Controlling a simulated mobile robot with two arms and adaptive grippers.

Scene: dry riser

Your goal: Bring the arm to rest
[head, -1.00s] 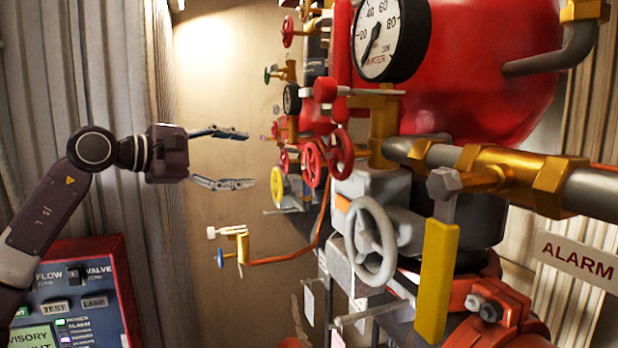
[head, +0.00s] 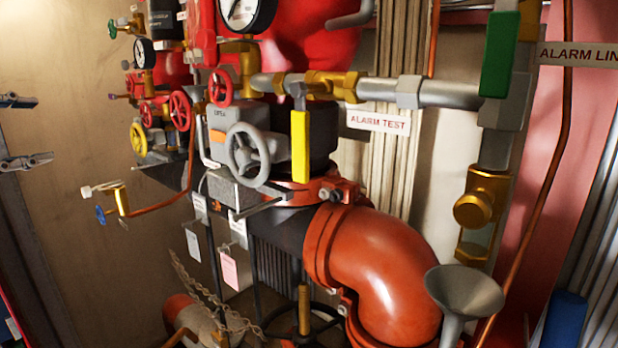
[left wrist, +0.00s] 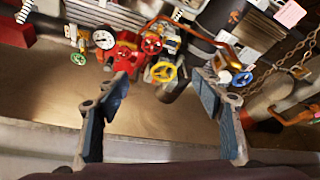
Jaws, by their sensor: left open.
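My left gripper (head: 28,131) shows only by its two fingers at the left edge of the head view. The fingers are apart, with nothing between them, in front of the plain wall. In the left wrist view the left gripper (left wrist: 165,118) is open and empty, its two blue-padded fingers wide apart. Red and yellow valve wheels lie beyond the fingertips there. The rest of the left arm is outside the head view. My right gripper is not in view.
The valve assembly fills the middle, with a grey handwheel (head: 248,155), yellow lever (head: 300,146), green lever (head: 499,54) and orange elbow pipe (head: 385,270). A grey funnel (head: 464,293) stands at lower right. A small blue-handled valve (head: 101,214) juts out near the bare wall (head: 70,265).

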